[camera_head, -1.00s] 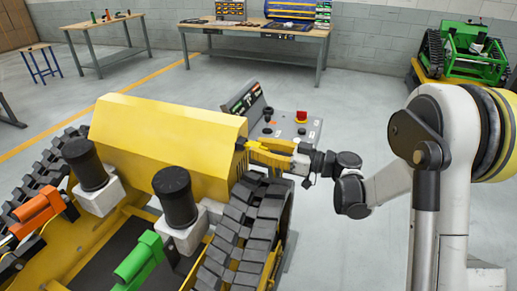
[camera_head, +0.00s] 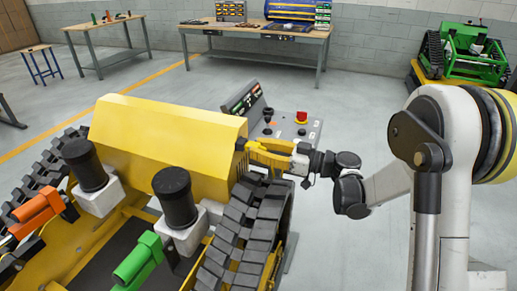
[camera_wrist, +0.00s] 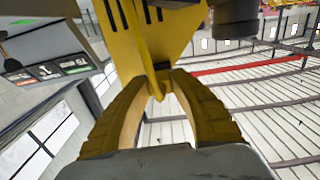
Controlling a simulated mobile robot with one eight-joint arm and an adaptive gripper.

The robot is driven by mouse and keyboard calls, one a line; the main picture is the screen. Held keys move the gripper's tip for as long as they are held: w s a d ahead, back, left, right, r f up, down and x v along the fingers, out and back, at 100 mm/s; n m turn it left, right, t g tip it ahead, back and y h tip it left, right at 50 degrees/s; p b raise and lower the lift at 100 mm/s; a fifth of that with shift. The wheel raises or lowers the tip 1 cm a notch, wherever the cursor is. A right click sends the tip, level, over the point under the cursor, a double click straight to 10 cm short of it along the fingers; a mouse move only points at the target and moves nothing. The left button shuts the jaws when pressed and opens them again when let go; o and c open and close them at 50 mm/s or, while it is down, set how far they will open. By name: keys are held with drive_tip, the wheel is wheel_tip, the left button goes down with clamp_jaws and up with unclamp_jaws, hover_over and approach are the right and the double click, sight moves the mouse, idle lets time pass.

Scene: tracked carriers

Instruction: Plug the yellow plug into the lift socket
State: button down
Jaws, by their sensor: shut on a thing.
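My gripper (camera_head: 246,148) reaches in from the right beside the tracked carrier's yellow body. In the wrist view its two ribbed yellow fingers (camera_wrist: 157,84) close on a narrow yellow piece (camera_wrist: 158,76), which appears to be the yellow plug. Its full outline merges with the yellow surface behind it. In the head view the fingertips are beside a small dark spot at the body's right end, and the plug cannot be made out. A labelled panel (camera_head: 243,97) stands just behind; it also shows in the wrist view (camera_wrist: 48,49). I cannot make out which part is the lift socket.
The carrier's yellow body (camera_head: 165,135) and right track (camera_head: 245,220) lie close left of and below my gripper. A control box (camera_head: 287,130) with a red button stands just behind. Floor to the right is open. Workbenches and a green tracked machine (camera_head: 468,55) are farther back.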

drive_tip(key=shift+a, duration=0.2)
drive_tip(key=c, duration=1.2)
unclamp_jaws()
drive_tip(key=shift+o, duration=0.2)
drive_tip(key=shift+d, duration=0.15)
drive_tip(key=v, duration=1.1)
drive_tip(key=shift+s+d, duration=0.1)
drive_tip(key=shift+d, duration=0.05)
drive_tip(key=s+m+h, duration=0.1)
drive_tip(key=s, duration=0.1)
drive_tip(key=s+a+m+h, duration=0.1)
drive_tip(key=m+h, duration=0.1)
drive_tip(key=s+a+r+m+h, duration=0.1)
drive_tip(key=s+m+h, duration=0.1)
drive_tip(key=shift+s+a+g, duration=0.1)
drive_tip(key=shift+s+g, duration=0.2)
drive_tip(key=s+d+f+m+h, duration=0.1)
drive_tip(key=s+d+m+h, duration=0.3)
drive_tip(key=s, duration=0.5)
drive_tip(key=s+d+f+m+t+h, duration=0.1)
drive_tip(key=s+d+m+h, duration=0.4)
drive_tip(key=s+d+h, duration=0.3)
drive_tip(key=shift+s+t, duration=0.3)
drive_tip(key=shift+s, duration=0.4)
